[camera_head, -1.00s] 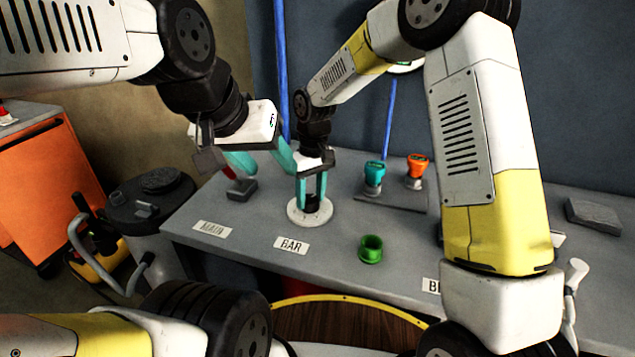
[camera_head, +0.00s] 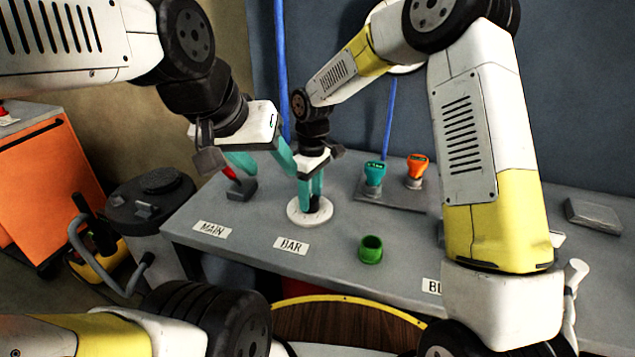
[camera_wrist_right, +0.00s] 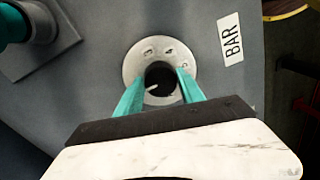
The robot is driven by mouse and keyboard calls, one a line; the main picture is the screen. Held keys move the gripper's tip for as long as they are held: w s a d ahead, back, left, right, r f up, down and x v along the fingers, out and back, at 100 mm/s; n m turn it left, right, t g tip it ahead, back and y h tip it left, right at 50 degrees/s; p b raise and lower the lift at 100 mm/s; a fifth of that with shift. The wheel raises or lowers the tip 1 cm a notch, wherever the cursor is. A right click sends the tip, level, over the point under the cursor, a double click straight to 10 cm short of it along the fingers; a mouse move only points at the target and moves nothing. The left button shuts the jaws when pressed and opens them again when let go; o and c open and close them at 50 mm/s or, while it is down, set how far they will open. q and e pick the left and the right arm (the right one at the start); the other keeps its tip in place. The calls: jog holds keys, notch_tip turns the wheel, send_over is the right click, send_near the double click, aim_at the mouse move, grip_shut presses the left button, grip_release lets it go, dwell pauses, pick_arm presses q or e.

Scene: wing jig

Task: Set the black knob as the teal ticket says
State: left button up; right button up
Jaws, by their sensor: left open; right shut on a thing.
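The black knob (camera_head: 314,206) sits on a white round dial (camera_head: 296,214) behind the BAR label. My right gripper (camera_head: 311,200) points down with its teal fingers shut on the knob. In the right wrist view the knob (camera_wrist_right: 160,80) shows between the fingers with a short white mark on it. Small numerals, seemingly 3, 4 and 5, show on the dial's rim; the fingers hide other parts. My left gripper (camera_head: 276,174) is open and empty, left of my right gripper.
An orange piece (camera_head: 417,166) stands beside the teal one. A green ring-like cup (camera_head: 371,249) stands on the grey table (camera_head: 330,262). MAIN (camera_head: 212,230) and BAR (camera_head: 291,246) labels lie along the front. A red-handled lever (camera_head: 240,185) is behind my left gripper.

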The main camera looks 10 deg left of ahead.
aim_at(312, 198)
jog(key=o, duration=1.4)
jog(key=shift+c, duration=0.2)
jog(key=shift+r, duration=0.1)
jog(key=r, duration=0.7)
jog(key=shift+w+r, duration=0.25)
jog(key=shift+r, duration=0.1)
jog(key=shift+d, duration=0.1)
jog(key=s+d+r+m+t, duration=0.2)
jog(key=s+d+r+m, duration=0.1)
jog(key=d+r, duration=0.45)
jog(key=s+d+r+m+t+y, duration=0.1)
jog(key=s+d+r+m+t, duration=0.1)
jog(key=s+d+m, duration=0.3)
jog(key=s+d+r+m+t+y, duration=0.1)
jog(key=s+d+r+m+t, duration=0.2)
jog(key=s+d, duration=0.9)
jog(key=shift+s+r+m, duration=0.4)
jog(key=shift+r+m, duration=0.3)
jog(key=shift+m, duration=0.3)
